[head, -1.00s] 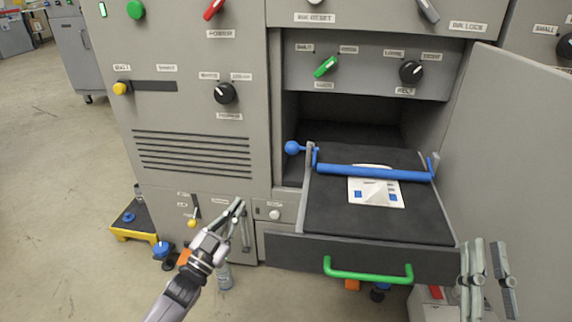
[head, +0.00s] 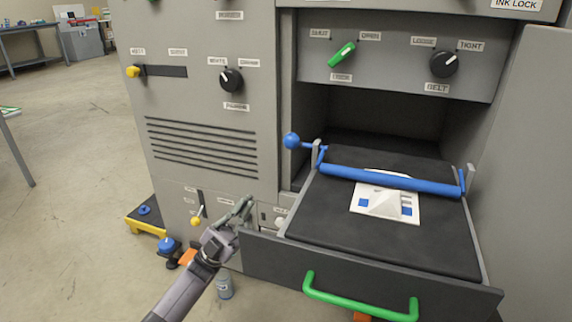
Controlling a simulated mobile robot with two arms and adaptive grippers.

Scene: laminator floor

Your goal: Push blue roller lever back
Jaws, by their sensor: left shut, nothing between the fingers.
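The blue roller (head: 390,180) lies across the pulled-out black tray (head: 350,222), over the back part of a white sheet (head: 388,204) with blue squares. The roller's lever ends in a blue ball knob (head: 291,140) at the tray's back left corner, just outside the left rail. My left gripper (head: 243,205) is shut and empty. It is in front of the cabinet, below and to the left of the knob, apart from it. My right gripper is out of view.
The tray front has a green handle (head: 360,300). An open grey door (head: 525,170) stands along the right side. A yellow-knobbed lever (head: 196,221) is on the lower left panel. A yellow step (head: 146,225) stands on the floor at left. Room above the tray is free.

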